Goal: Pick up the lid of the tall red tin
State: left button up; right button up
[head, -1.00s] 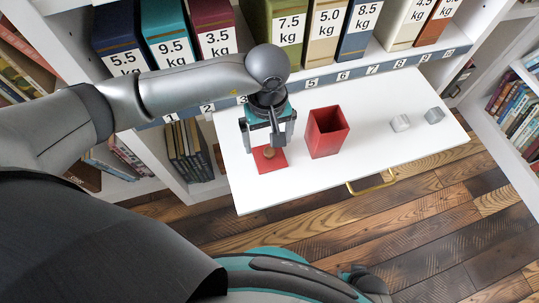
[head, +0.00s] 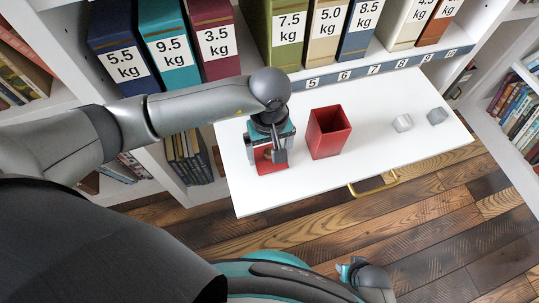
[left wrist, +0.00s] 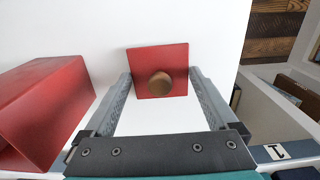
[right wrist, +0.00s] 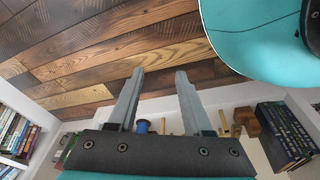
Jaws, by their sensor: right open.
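The tall red tin (head: 328,134) stands open-topped on the white pull-out shelf, right of my left gripper; part of it shows at the left of the left wrist view (left wrist: 42,110). Its flat square red lid (left wrist: 146,57) with a round brown knob (left wrist: 160,84) lies on the white surface. In the head view the lid (head: 268,168) is partly hidden by my left gripper (head: 270,157). The left gripper is open and empty, its fingers on either side of the lid's near part. My right gripper (right wrist: 158,75) is open and empty, away from the shelf over the floor.
Weight-labelled binders (head: 287,30) stand behind. Between tin and blocks the shelf is clear.

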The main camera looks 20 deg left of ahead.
pick_arm(q)
jog(key=c, duration=0.8)
jog(key=shift+o, duration=0.2)
jog(key=shift+r, duration=0.1)
